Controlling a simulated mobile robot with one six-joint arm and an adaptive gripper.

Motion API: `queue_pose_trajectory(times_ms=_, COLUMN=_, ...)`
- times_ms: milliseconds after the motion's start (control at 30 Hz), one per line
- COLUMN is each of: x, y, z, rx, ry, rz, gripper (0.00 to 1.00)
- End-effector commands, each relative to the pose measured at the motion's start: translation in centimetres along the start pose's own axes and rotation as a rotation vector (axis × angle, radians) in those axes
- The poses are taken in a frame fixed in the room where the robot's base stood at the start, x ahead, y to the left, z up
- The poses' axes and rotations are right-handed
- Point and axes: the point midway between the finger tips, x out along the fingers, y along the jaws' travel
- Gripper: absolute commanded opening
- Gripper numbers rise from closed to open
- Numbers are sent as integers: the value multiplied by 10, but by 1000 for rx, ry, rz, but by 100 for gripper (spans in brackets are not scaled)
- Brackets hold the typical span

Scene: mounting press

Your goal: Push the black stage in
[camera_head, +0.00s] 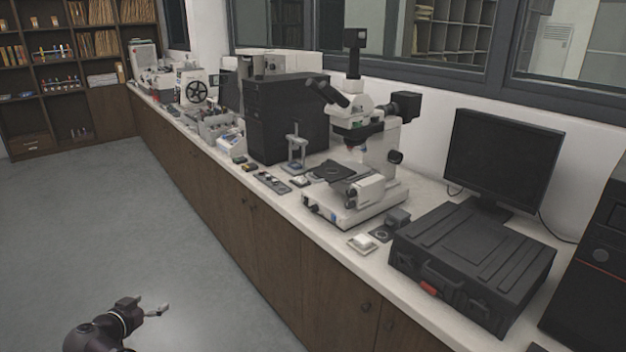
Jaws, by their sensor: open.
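A flat black stage (336,169) sits under the objectives of a white microscope (374,150) on the long counter. It appears to stick out to the left of the microscope's body. Its far side is partly hidden by the microscope. A small grey stand-like press (295,148) stands just left of the microscope, in front of a large black box. My gripper (160,311) is at the lower left, over the floor, well away from the counter and the stage. It is open, small in the picture, and nothing shows between its fingers.
The long counter (335,238) with brown cabinets runs from back left to front right. A black case (472,258), a monitor (502,155) and small parts crowd the microscope's right. The black box (285,115) stands at its left. The grey floor (150,225) is clear.

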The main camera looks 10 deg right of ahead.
Motion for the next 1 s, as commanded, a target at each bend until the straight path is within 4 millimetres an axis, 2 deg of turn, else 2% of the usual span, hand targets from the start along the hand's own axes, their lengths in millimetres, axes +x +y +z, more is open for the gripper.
queue_pose_trajectory(times_ms=300, x=0, y=0, z=0, rx=0, ry=0, rz=1, gripper=100)
queue_pose_trajectory(times_ms=467, x=4, y=1, z=-2, rx=-8, ry=4, rz=4, gripper=52)
queue_pose_trajectory(times_ms=567, x=12, y=3, z=-7, rx=-32, ry=15, rz=11, gripper=51)
queue_pose_trajectory(times_ms=767, x=48, y=13, z=-30, rx=-151, ry=67, rz=46, gripper=51)
queue_pose_trajectory(times_ms=1000, x=115, y=41, z=-74, rx=-398, ry=150, rz=133, gripper=51)
